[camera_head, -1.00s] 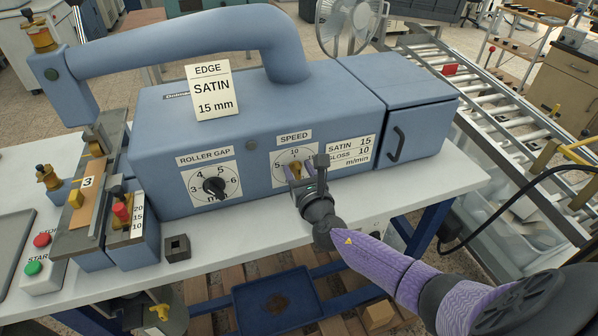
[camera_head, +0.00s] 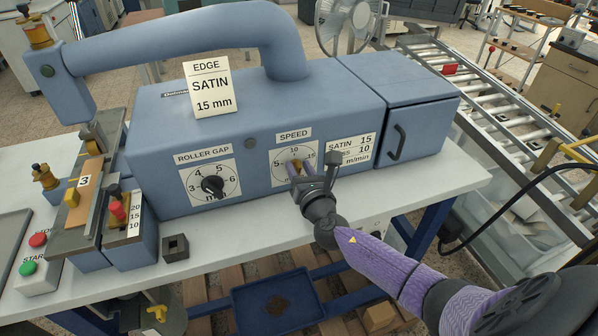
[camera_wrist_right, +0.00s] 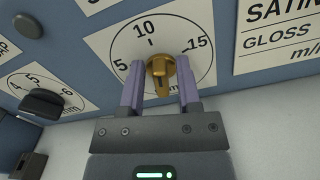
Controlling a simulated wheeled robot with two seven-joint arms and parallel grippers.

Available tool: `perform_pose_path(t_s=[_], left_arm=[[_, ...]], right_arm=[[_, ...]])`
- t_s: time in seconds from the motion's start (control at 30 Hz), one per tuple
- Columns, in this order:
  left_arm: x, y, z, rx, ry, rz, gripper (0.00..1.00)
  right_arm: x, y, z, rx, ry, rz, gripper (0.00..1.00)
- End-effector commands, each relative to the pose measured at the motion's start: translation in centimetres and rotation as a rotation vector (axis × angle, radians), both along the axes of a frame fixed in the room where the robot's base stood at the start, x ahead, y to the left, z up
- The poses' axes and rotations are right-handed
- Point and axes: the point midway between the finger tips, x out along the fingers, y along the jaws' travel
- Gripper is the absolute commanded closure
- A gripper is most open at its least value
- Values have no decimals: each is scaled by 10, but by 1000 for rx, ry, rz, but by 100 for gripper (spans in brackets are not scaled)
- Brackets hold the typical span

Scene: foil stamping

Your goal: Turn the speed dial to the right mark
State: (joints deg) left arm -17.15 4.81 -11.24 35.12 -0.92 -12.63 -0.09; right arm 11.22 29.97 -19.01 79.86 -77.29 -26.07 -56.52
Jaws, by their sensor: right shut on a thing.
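The speed dial (camera_head: 286,180) is a white round scale marked 5, 10 and 15 on the blue machine's front, with a brass knob in its middle. In the right wrist view the brass knob (camera_wrist_right: 161,75) sits between the two purple fingers of my right gripper (camera_wrist_right: 160,92), which is shut on it. The 10 mark is above the knob and the 15 mark is up and to its right; I cannot tell exactly where the knob points. In the head view my right gripper (camera_head: 301,171) covers part of the dial. My left gripper is out of view.
A label (camera_head: 350,148) right of the dial reads SATIN 15, GLOSS 10 m/min. A card (camera_head: 211,87) on top reads EDGE SATIN 15 mm. The roller gap dial (camera_head: 211,183) is to the left.

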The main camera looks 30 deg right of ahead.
Motion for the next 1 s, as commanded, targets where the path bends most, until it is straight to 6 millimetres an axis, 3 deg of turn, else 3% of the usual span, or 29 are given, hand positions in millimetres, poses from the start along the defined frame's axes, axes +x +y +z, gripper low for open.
perform_pose_path(t_s=[0.5, 1.0], left_arm=[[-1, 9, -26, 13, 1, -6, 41], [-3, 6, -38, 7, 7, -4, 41]], right_arm=[[-1, -5, -5, 476, -114, -2, 100], [-2, -7, -6, 855, -207, 0, 100]])
